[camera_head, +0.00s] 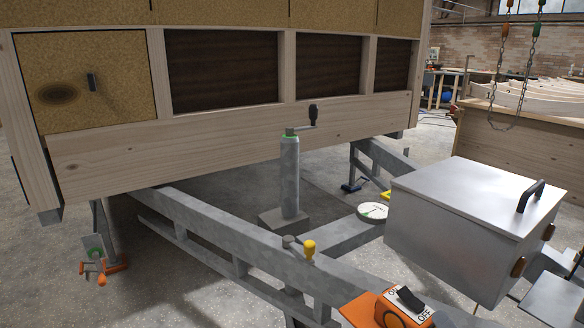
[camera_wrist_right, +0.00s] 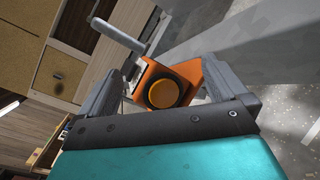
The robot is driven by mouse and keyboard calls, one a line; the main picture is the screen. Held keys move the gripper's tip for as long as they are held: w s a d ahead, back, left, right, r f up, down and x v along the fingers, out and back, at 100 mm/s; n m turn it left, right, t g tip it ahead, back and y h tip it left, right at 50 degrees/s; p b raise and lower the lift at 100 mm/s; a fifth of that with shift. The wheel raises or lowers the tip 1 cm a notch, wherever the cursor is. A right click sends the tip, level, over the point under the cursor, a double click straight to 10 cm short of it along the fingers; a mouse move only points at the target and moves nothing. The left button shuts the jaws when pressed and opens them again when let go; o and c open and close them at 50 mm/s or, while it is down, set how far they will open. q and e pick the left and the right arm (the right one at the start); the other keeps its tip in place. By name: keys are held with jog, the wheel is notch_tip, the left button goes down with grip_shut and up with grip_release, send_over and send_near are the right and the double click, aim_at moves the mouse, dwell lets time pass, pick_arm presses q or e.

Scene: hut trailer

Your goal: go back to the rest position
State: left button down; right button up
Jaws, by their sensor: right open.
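My right gripper (camera_wrist_right: 163,68) shows in the right wrist view, its two grey fingers spread apart. Beyond the fingers and showing between them is an orange box (camera_wrist_right: 196,66) with a round orange-yellow knob in a black ring (camera_wrist_right: 164,93). I cannot tell whether a finger touches it. In the head view an orange switch box (camera_head: 392,312) with a black lever and ON and OFF labels sits at the bottom edge, partly cut off. Neither gripper can be made out in the head view, and my left gripper is in no view.
The grey trailer frame (camera_head: 235,237) crosses the middle, with an upright crank jack (camera_head: 290,178), a yellow-topped lever (camera_head: 309,250) and a round dial (camera_head: 372,211). A closed metal box (camera_head: 455,228) stands at right. The wooden hut (camera_head: 230,135) rises behind. Concrete floor (camera_head: 180,290) is open at lower left.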

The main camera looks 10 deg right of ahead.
jog(key=s+a+f+m+g, duration=0.3)
jog(key=s+a+m+g, duration=0.45)
jog(key=m, duration=0.45)
jog(key=s+a+f+m+g, duration=0.2)
jog(key=s+a+m+g, duration=0.4)
jog(key=s+a+m, duration=0.45)
jog(key=w+a+f+m+t+y, duration=0.1)
jog(key=w+a+f+t+y, duration=0.15)
jog(key=w, duration=0.35)
jog(key=w+a+f+t+y, duration=0.1)
jog(key=w+a+t, duration=0.25)
jog(key=w, duration=0.25)
pick_arm(q)
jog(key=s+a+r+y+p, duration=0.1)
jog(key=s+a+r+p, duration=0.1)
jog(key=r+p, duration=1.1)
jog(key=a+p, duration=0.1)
jog(key=p, duration=0.5)
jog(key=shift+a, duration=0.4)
pick_arm(e)
jog(key=s+d+r, duration=0.2)
jog(key=d+r, duration=0.2)
jog(key=r, duration=0.9)
jog(key=shift+d+r+t+h, duration=0.2)
jog(key=shift+t+h, duration=0.15)
jog(key=shift+h, duration=0.1)
